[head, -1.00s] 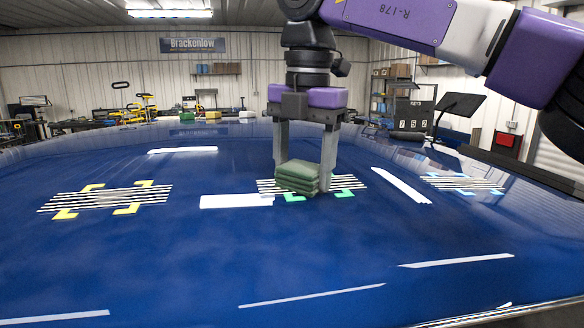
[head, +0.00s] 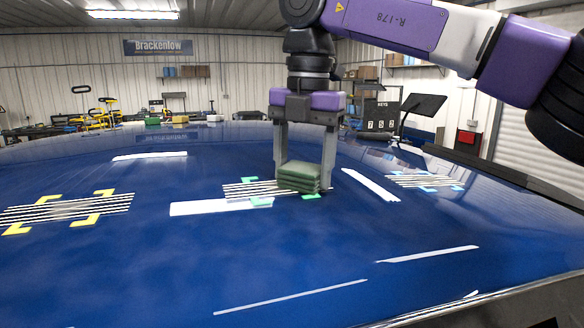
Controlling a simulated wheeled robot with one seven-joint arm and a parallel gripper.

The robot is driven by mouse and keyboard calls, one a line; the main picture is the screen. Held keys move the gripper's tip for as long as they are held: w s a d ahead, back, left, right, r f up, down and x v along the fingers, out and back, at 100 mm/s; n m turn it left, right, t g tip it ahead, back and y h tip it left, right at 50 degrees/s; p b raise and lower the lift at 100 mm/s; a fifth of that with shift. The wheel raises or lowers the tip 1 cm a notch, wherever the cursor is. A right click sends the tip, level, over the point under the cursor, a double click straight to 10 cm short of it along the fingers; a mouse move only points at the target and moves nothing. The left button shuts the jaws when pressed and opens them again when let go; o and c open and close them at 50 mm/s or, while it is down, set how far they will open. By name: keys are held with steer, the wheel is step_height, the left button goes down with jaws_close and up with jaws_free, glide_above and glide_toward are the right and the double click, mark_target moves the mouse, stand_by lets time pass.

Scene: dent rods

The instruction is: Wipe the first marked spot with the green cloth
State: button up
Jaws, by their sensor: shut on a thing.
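My gripper (head: 305,165) points down and is shut on the folded green cloth (head: 298,177), a small layered pad between its two fingers. The cloth is on or just above the glossy blue panel (head: 330,245); I cannot tell whether it touches. It is at the right end of the green-cornered marked spot (head: 240,190), whose striped reflection it partly hides. A yellow-cornered marked spot (head: 66,210) lies at the left. A blue-cornered marked spot (head: 425,181) lies farther right. Which one is the first spot does not show.
White light reflections (head: 220,207) lie across the panel. The panel's edge runs along the lower right (head: 490,302). The panel surface around the cloth is free of objects. A dark screen on a stand (head: 423,105) and shelving stand behind at the right.

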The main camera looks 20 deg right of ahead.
steer(key=shift+d+f, duration=0.1)
steer(key=shift+d, duration=0.4)
steer(key=shift+s+r, duration=0.15)
steer(key=shift+r, duration=2.9)
